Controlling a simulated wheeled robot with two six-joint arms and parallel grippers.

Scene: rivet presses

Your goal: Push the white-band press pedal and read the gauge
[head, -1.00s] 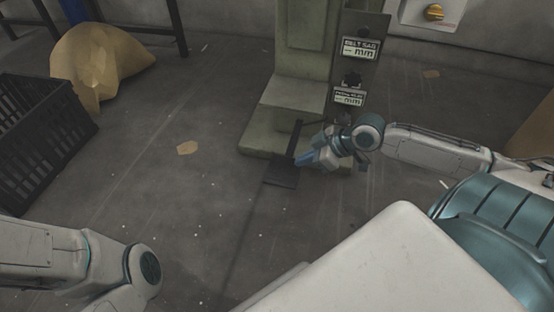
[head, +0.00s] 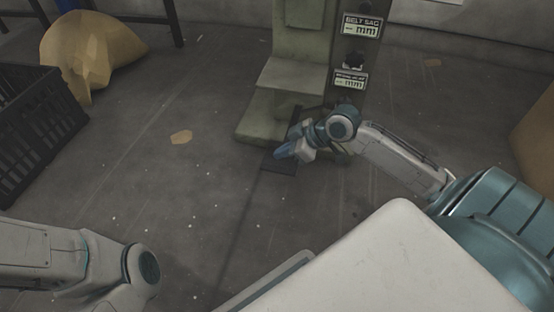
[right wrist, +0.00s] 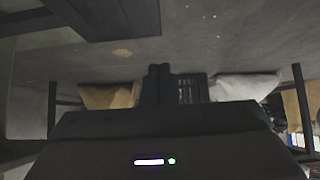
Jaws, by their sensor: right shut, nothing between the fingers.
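The green-grey press (head: 297,45) stands at the top middle of the head view; no white band shows on the part in view. Its black pedal (head: 278,165) lies low in front of the base, partly hidden by my right gripper. The dark fingers (right wrist: 161,84) are together in the right wrist view. A gauge plate marked BELT SAG (head: 361,26) and a second plate (head: 350,80) show "mm" but no readable number. My left gripper is out of view.
A black crate (head: 35,125) and a tan sack (head: 90,50) stand at the left. A brown box edge (head: 538,135) shows at the right.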

